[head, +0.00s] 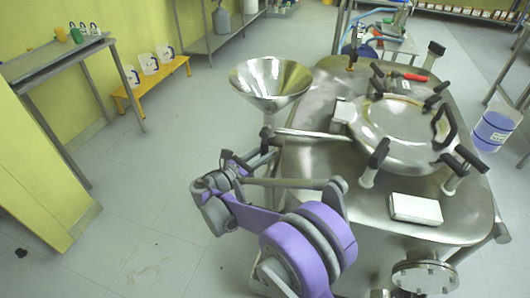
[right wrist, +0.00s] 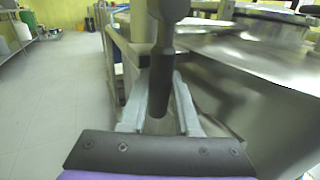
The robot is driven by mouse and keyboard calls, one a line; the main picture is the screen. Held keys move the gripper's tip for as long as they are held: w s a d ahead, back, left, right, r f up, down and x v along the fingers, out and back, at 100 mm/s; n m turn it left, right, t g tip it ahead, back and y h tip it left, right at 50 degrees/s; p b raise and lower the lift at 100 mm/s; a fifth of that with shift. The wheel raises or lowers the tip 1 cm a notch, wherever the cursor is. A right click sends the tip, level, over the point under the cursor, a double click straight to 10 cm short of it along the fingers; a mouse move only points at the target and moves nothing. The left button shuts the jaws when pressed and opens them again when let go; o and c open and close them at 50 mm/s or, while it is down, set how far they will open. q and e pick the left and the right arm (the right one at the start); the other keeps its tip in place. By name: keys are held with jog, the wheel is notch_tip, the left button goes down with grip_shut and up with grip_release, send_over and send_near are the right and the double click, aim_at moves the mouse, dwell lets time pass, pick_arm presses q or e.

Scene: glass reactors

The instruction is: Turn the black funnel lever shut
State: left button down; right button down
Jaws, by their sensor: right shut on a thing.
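The steel funnel (head: 270,82) stands beside the left edge of the steel reactor, with its stem going down behind my arm. My right gripper (head: 234,163) is below the funnel, at the reactor's left side. In the right wrist view, the right gripper (right wrist: 160,108) has its two grey fingers on either side of the black funnel lever (right wrist: 158,92) and is shut on it. The lever's dark handle runs lengthwise between the fingers. My left gripper is not in view.
The reactor (head: 310,165) fills the right side, with a round clamped lid (head: 402,130) and a white box (head: 415,209) on top. A yellow bench (head: 150,82) and a metal table (head: 52,62) stand at the left. The floor between is clear.

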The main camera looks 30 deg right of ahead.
jog(key=w+a+r+m+t+y+p, duration=0.4)
jog(key=r+m+y+p, duration=0.3)
jog(key=m+p, duration=0.4)
jog(key=shift+w+a+r+m+y, duration=0.45)
jog(key=shift+w+m, duration=0.25)
jog(key=shift+w, duration=0.2)
dwell(0.5)
jog(key=c, duration=0.6)
grip_release()
jog(key=p+v, duration=0.1)
jog(key=v, duration=1)
